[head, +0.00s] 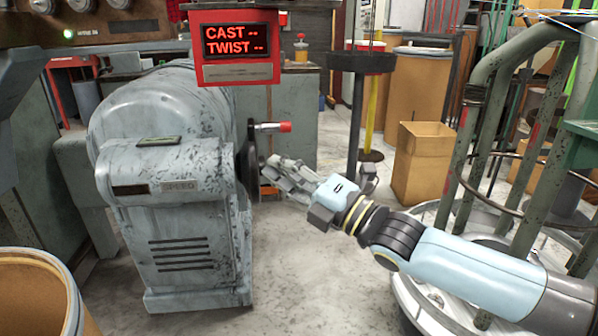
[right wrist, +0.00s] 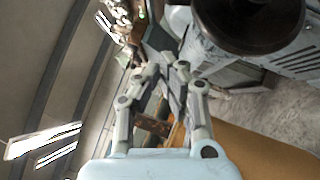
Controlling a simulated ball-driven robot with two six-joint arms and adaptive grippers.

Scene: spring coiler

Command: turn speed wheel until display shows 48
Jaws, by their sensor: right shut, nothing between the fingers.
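The grey speckled machine housing (head: 165,190) carries a plate reading SPEED (head: 178,186). Beside the plate is a small dark window (head: 130,190) with no digits I can read. The dark speed wheel (head: 247,165) is seen nearly edge-on at the housing's right side. Its crank handle ends in a red knob (head: 285,127). My right gripper (head: 270,172) is shut and empty, with its fingertips close to the wheel below the knob; I cannot tell whether they touch. My left gripper is out of view.
A red display box (head: 236,70) above reads CAST -- and TWIST --. A cardboard box (head: 422,160) stands behind my right arm. Green metal posts (head: 490,120) stand at the right, and a brown drum (head: 35,295) is at bottom left. Open floor lies before the machine.

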